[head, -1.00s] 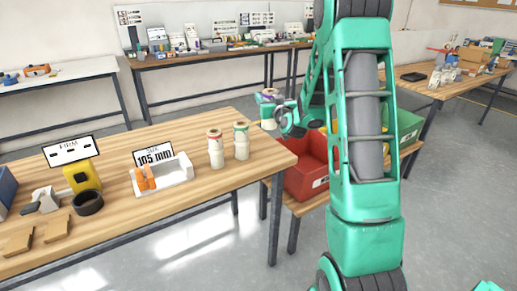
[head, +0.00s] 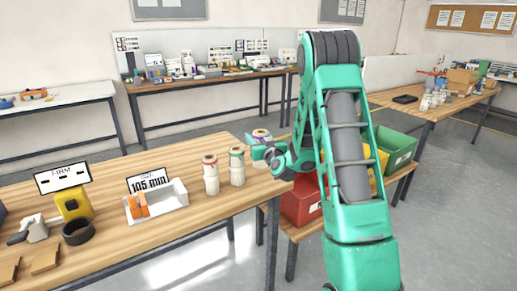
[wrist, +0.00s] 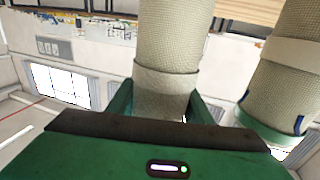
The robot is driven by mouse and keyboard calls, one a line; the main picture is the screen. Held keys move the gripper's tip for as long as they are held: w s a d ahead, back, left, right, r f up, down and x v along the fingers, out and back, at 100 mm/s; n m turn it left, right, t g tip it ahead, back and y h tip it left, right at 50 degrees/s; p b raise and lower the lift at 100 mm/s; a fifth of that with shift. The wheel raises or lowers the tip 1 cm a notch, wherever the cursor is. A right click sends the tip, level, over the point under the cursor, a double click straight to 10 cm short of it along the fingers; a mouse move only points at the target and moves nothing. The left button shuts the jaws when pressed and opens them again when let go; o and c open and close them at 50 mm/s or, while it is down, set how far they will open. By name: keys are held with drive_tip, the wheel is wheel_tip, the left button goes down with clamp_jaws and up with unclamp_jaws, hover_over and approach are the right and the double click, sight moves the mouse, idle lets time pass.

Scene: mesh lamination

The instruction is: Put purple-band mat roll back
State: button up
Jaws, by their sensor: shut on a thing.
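The purple-band mat roll (head: 262,136) is upright at the right end of the wooden table, its top showing above my gripper (head: 272,158). My gripper is shut on it and hides part of its body. In the wrist view the beige woven roll (wrist: 168,45) sits between my fingers (wrist: 165,105); its purple band is not visible there. The green-band roll (head: 237,168) and the red-band roll (head: 210,178) stand to its left on the table. A second roll (wrist: 290,75) shows close at the right in the wrist view. Whether the held roll's base touches the table is hidden.
The wooden table (head: 190,222) also holds a white tray (head: 172,205) with a 105 mm sign (head: 148,181), a yellow device (head: 72,204) and a black ring (head: 78,232). Red (head: 303,206) and green (head: 398,150) bins stand lower at the right.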

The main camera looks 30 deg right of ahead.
drive_tip(key=shift+f, duration=1.85)
drive_tip(key=shift+f, duration=0.1)
drive_tip(key=o, duration=1.3)
